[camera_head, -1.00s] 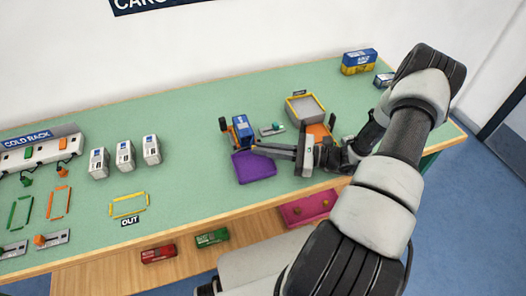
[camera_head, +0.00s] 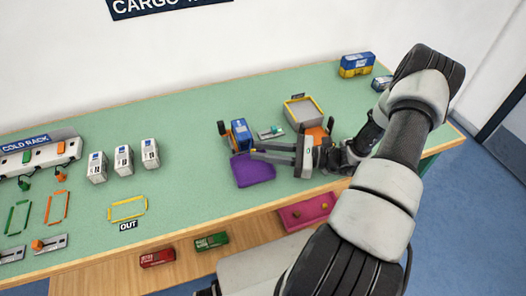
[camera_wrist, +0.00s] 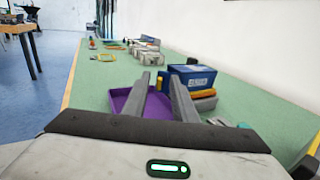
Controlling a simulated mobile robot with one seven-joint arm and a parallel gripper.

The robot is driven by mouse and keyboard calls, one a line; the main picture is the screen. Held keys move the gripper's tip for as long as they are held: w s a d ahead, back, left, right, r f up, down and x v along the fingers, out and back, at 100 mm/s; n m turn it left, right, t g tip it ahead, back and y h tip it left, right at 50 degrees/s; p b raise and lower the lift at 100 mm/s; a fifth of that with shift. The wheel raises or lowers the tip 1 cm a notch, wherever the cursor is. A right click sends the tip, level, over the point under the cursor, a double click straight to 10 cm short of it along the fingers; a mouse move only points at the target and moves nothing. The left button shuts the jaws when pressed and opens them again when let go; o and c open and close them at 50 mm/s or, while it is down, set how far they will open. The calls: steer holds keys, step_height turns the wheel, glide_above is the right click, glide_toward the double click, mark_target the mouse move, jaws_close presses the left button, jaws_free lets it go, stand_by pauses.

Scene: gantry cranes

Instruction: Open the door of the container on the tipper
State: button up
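The blue container (camera_head: 240,132) sits on the tipper, whose orange part (camera_head: 226,132) shows at its left, in the head view. In the wrist view the container (camera_wrist: 192,76) is right of centre, above a yellow-orange part and a grey base. A purple tray (camera_head: 252,170) lies in front of it. My gripper (camera_head: 252,153) is at the container's near right side, over the tray's back edge. The right finger overlaps the container's left edge; I cannot tell contact. The door's state is unclear.
A grey yellow-rimmed tray (camera_head: 304,110) stands behind my gripper. A small grey-green piece (camera_head: 270,133) lies right of the container. Several white containers (camera_head: 124,160) and the cold rack (camera_head: 40,157) are at left. The green table between them and the tipper is clear.

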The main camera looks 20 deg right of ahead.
step_height(320, 180, up, 9)
steer(key=p, duration=0.1)
steer(key=shift+r, duration=0.2)
